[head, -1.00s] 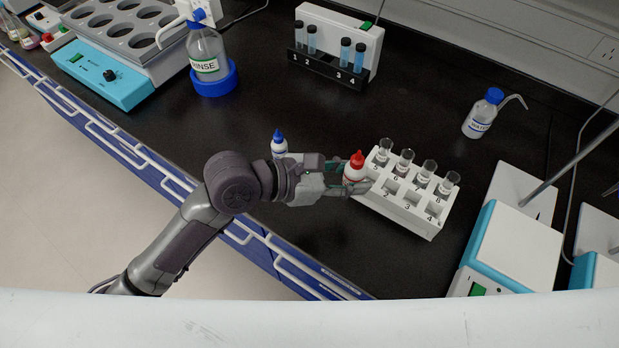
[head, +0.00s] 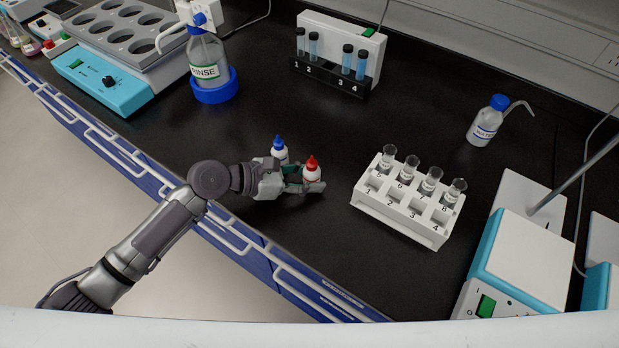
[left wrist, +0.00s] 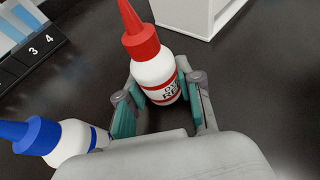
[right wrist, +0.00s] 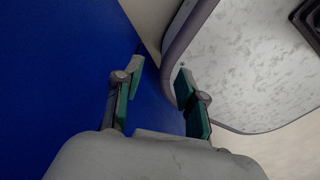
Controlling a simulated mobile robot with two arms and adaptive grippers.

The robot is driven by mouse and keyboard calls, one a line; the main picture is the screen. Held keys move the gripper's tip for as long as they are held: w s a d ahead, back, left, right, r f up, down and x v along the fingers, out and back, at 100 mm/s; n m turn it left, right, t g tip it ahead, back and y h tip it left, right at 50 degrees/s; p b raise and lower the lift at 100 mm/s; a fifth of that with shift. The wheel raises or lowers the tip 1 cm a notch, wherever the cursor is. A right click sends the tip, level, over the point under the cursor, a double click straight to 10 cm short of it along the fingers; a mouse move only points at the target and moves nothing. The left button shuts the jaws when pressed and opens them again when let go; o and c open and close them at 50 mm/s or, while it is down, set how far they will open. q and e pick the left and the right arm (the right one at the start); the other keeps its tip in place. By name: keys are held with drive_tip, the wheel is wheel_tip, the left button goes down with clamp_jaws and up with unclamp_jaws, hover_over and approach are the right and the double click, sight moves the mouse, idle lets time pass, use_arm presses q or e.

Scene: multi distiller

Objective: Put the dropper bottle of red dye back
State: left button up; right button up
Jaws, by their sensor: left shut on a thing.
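The dropper bottle of red dye (head: 312,170) is white with a red cap and a red label. My left gripper (head: 308,184) is shut on it near the front of the black bench. In the left wrist view the red-capped bottle (left wrist: 155,70) is upright between the two fingers (left wrist: 158,100). A blue-capped dropper bottle (head: 280,151) stands just behind the left gripper; in the left wrist view it (left wrist: 65,140) is at the lower left. My right gripper (right wrist: 158,95) is open and empty, in front of a blue surface, and is not in the head view.
A white rack (head: 400,218) with several glass tubes stands to the right of the left gripper. A rinse bottle (head: 207,62), a rack with blue tubes (head: 330,75) and a water bottle (head: 484,125) stand further back. The bench between gripper and white rack is clear.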

use_arm(q)
drive_tip(key=shift+f, duration=0.2)
drive_tip(key=o, duration=0.4)
drive_tip(key=shift+f, duration=0.1)
drive_tip(key=o, duration=0.5)
drive_tip(key=shift+c, duration=0.2)
drive_tip(key=shift+r, duration=0.25)
drive_tip(key=v, duration=1)
drive_tip(key=shift+s+a+b, duration=0.15)
drive_tip(key=shift+a+b, duration=0.15)
drive_tip(key=shift+b, duration=0.05)
drive_tip(key=shift+s+a+r, duration=0.2)
drive_tip(key=shift+a+r, duration=0.15)
drive_tip(key=shift+a, duration=0.2)
drive_tip(key=shift+a, duration=0.1)
